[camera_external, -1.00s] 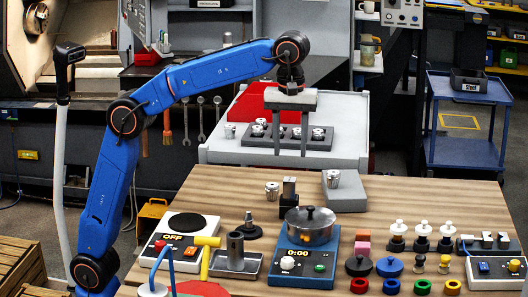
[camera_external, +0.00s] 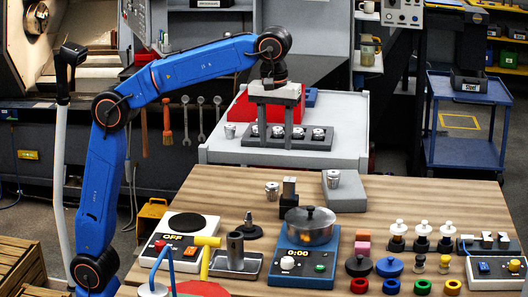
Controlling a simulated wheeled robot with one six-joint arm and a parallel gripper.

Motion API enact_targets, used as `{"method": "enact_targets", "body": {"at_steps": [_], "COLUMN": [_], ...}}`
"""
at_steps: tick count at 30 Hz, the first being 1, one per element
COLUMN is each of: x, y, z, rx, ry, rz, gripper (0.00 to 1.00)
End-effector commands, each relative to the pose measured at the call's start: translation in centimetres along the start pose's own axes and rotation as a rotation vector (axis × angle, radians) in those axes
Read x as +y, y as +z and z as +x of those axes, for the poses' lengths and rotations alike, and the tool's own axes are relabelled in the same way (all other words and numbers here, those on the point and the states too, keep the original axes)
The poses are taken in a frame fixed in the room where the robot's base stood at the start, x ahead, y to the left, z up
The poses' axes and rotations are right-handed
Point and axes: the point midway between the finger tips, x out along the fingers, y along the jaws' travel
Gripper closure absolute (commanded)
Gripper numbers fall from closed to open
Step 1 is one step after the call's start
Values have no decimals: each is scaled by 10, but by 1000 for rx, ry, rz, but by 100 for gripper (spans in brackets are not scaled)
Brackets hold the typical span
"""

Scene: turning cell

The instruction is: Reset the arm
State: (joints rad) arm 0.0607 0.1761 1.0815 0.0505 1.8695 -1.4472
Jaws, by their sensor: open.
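My gripper (camera_external: 274,141) hangs from my blue arm, pointing down, with its two fingers apart and nothing between them. It appears in front of the white cart behind the wooden table, its fingertips overlapping the dark tray (camera_external: 318,143) in the picture. I cannot tell its exact height over the cart. The dark tray holds several small metal parts (camera_external: 298,132). One more metal part (camera_external: 230,130) stands on the cart left of the tray.
The wooden table (camera_external: 225,185) carries a hot plate (camera_external: 186,222), a pot (camera_external: 310,226) on a blue unit, a grey block (camera_external: 345,193) with a metal part, and several coloured pieces. A red bin (camera_external: 241,108) stands behind my gripper. A blue trolley (camera_external: 463,150) is at right.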

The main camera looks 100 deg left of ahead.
Motion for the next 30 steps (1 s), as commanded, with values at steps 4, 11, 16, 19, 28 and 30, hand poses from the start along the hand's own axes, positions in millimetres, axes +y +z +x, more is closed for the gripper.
{"method": "enact_targets", "body": {"at_steps": [4,11,16,19,28,30], "x": [-48,-122,-179,-212,-308,-324], "y": [-19,-42,-56,-62,-73,-74], "z": [8,32,58,75,136,148], "rx": [44,115,166,195,261,271], "ry": [1,-15,-44,-66,-152,-170], "rz": [148,394,582,694,1027,1088], "gripper": [56,56,56,56,56,56]}}
